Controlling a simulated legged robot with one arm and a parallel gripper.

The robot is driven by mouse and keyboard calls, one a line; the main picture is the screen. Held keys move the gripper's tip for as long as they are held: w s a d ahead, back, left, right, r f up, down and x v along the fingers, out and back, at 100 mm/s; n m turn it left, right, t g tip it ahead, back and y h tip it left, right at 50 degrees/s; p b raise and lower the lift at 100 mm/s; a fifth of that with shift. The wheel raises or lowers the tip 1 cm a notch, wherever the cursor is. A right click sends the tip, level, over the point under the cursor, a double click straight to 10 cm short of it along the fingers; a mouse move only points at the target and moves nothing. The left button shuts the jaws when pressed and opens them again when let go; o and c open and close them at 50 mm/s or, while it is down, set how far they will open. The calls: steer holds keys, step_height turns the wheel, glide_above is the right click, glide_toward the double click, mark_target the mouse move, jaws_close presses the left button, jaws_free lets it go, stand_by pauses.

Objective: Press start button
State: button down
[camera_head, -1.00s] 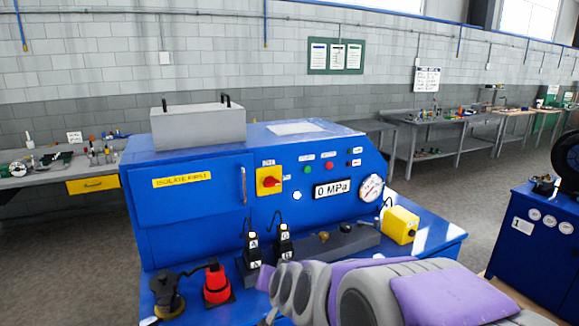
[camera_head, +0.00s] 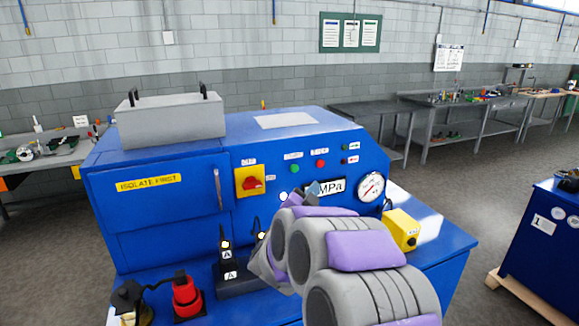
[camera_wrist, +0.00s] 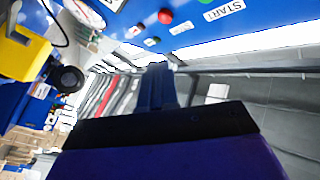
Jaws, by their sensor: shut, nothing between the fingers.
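The green button (camera_head: 294,168) sits on the blue front panel (camera_head: 205,245) under a small white label. The red button (camera_head: 321,163) is to its right. In the wrist view the START label (camera_wrist: 224,9) is at the top, and the red button (camera_wrist: 165,16) is left of it; a green spot (camera_wrist: 205,1) is cut by the top edge. My gripper (camera_head: 313,189) is shut and empty, just below the two buttons, and covers part of the MPa display (camera_head: 332,187). It shows in the wrist view (camera_wrist: 158,85) as a dark finger below the panel. I cannot tell its gap to the panel.
A yellow isolator switch (camera_head: 250,181) with a red knob is left of the buttons. A round gauge (camera_head: 371,187) and a yellow box (camera_head: 401,230) are to the right. Black plugs (camera_head: 227,258) and a red plug (camera_head: 186,296) stand on the ledge.

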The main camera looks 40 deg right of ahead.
mark_target(295, 168)
steer(key=w, duration=0.2)
steer(key=w+p, duration=0.1)
steer(key=w, duration=0.2)
steer(key=w+p, duration=0.1)
steer(key=w, duration=0.2)
steer(key=shift+w+d+r, duration=0.2)
steer(key=shift+d+r, duration=0.05)
steer(key=shift+d, duration=0.1)
stand_by(0.9)
steer(key=shift+d, duration=0.1)
steer(key=shift+d+f, duration=0.1)
steer(key=shift+d, duration=0.25)
steer(key=shift+a, duration=0.1)
